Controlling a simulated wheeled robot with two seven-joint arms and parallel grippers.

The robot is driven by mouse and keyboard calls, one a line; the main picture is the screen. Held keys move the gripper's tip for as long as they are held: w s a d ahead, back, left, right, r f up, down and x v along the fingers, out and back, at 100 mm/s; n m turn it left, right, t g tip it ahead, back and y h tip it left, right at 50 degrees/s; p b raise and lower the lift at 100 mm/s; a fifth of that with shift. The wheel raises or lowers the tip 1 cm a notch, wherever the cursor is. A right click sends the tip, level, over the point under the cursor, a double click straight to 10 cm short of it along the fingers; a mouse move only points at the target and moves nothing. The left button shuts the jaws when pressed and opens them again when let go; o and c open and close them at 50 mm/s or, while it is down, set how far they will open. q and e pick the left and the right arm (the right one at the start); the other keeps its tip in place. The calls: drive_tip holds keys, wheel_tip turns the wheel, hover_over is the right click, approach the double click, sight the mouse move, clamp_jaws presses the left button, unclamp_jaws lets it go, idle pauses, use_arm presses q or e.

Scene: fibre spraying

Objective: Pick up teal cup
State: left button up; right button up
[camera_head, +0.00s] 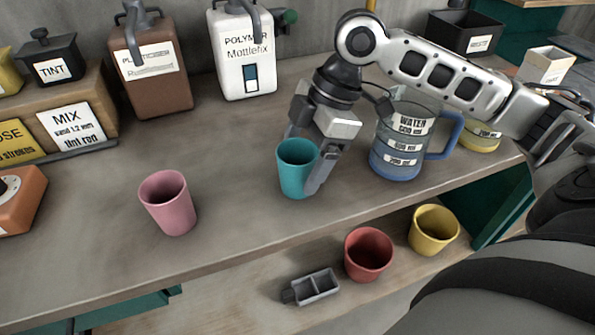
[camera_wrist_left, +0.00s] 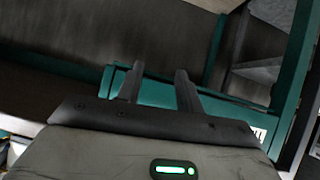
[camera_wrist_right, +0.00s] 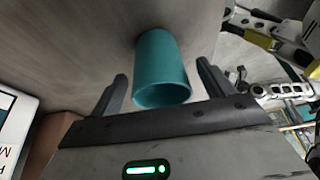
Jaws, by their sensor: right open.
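The teal cup (camera_head: 294,172) stands upright on the worktop, near the middle of the head view. My right gripper (camera_head: 305,158) is open, with one finger on the near right side of the cup and the other mostly hidden behind it. In the right wrist view the teal cup (camera_wrist_right: 162,70) lies between the two spread fingers, with visible gaps on both sides. My left gripper (camera_wrist_left: 160,72) shows only in the left wrist view. Its fingers are apart with nothing between them.
A blue-handled water jug (camera_head: 400,145) stands close right of my right gripper. A pink cup (camera_head: 168,205) stands to the left. White (camera_head: 243,60) and brown (camera_head: 155,75) containers stand behind. Red (camera_head: 368,255) and yellow (camera_head: 433,230) cups sit on a lower shelf.

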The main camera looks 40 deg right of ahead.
drive_tip(key=shift+x, duration=1.1)
drive_tip(key=c, duration=1.1)
drive_tip(key=shift+o, duration=0.2)
